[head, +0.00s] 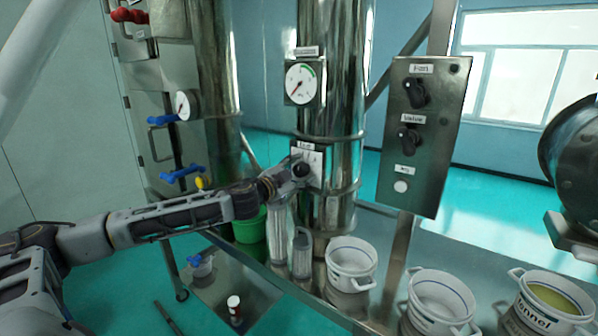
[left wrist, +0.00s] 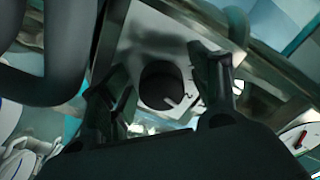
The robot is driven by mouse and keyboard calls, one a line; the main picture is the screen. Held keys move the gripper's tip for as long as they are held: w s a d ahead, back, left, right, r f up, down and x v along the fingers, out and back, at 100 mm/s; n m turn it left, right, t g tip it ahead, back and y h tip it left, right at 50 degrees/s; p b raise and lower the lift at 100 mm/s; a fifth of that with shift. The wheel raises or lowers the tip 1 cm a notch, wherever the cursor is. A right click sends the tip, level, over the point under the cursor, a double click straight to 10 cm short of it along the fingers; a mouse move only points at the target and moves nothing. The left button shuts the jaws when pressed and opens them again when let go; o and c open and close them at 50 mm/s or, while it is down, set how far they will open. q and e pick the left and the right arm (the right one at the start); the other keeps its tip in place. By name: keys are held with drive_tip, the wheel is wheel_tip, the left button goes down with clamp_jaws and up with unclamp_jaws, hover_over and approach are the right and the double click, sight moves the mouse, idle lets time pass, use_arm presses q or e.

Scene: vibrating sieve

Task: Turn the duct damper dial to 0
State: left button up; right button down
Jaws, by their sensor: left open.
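The duct damper dial (head: 301,168) is a small black knob on a pale labelled plate (head: 316,158) on the shiny steel duct. My left gripper (head: 290,172) is right at the dial and hides part of it and of the plate. In the left wrist view the black knob (left wrist: 160,84) with a pale pointer mark lies between the two spread fingers of the gripper (left wrist: 163,80), with gaps visible on both sides. The left gripper is open. I cannot read which number the pointer stands at. My right gripper is not in view.
A round gauge (head: 299,83) sits on the duct above the dial. A grey control panel (head: 424,135) with black knobs hangs to the right. White buckets (head: 351,262) and a green bucket (head: 249,226) stand below. Blue valve handles (head: 181,173) are on the left.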

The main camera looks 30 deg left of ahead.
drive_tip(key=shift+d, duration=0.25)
use_arm(q)
drive_tip(key=shift+c, duration=1.1)
drive_tip(key=c, duration=0.8)
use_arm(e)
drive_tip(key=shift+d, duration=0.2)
